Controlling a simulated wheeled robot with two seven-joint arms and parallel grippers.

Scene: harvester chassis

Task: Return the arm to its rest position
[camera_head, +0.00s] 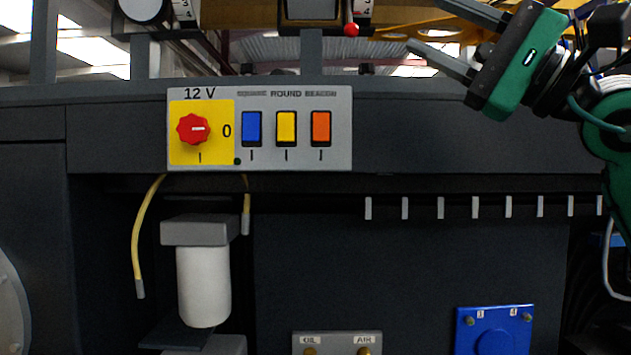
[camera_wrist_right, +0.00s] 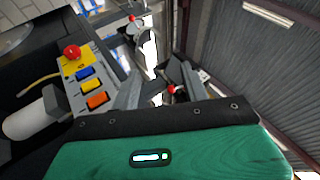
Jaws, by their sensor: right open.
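My right gripper (camera_head: 440,32) is at the top right in the head view, green-bodied, with two grey fingers spread apart and nothing between them. It is raised above and to the right of the switch panel (camera_head: 345,135), apart from it. In the right wrist view the green gripper body fills the bottom, and the fingers (camera_wrist_right: 155,88) point up toward the panel side. My left gripper is not in view.
The panel carries a red rotary knob (camera_head: 193,129) and blue, yellow and orange rocker switches. A red-tipped lever (camera_head: 351,29) stands above it. A white filter (camera_head: 203,285) hangs below. A blue plate (camera_head: 494,318) sits at lower right.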

